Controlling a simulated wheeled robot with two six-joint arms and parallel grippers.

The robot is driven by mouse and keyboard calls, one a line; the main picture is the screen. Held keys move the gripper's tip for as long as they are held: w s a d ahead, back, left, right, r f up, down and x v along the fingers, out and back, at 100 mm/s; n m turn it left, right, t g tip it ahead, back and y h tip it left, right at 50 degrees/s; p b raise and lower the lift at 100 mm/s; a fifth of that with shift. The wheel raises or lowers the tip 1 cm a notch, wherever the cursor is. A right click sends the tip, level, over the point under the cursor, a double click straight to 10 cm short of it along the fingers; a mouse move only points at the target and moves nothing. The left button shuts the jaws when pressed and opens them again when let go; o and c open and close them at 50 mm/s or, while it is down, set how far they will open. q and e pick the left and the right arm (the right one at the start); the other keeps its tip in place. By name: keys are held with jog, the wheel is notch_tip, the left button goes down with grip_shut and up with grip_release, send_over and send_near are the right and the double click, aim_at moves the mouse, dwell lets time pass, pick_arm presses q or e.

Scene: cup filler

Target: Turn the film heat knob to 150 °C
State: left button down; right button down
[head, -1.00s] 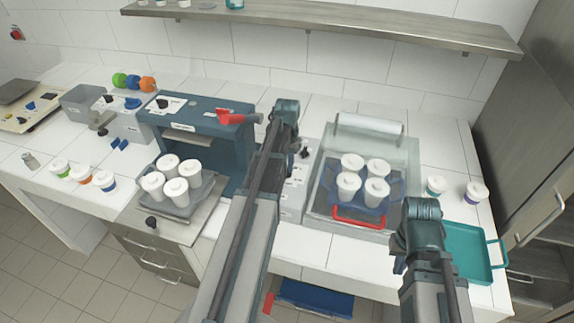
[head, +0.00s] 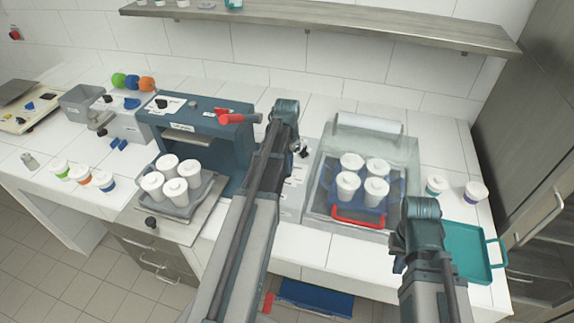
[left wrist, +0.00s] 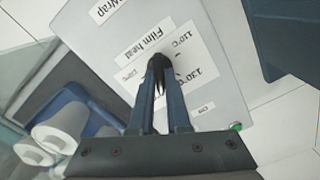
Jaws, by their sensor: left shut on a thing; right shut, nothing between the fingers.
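In the left wrist view my left gripper (left wrist: 156,75) is shut on the black film heat knob (left wrist: 157,60). The fingers cover part of the dial, so the exact knob setting cannot be told. In the head view my left arm largely hides the panel (head: 291,203). My right gripper (head: 398,262) is low at the right, its fingertips barely visible.
A blue-grey machine (head: 205,135) with a red handle stands left of my left arm. A tray (head: 200,205) of white cups lies before it. A clear-walled unit (head: 317,205) holds more cups. A teal tray (head: 466,240) lies by my right arm.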

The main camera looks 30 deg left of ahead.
pick_arm(q)
jog(key=c, duration=0.9)
grip_release()
jog(key=shift+r, duration=0.15)
notch_tip(320, 180, up, 14)
jog(key=p, duration=1.3)
jog(key=shift+f+p, duration=0.2)
jog(key=shift+p, duration=0.2)
jog(key=shift+d, duration=0.1)
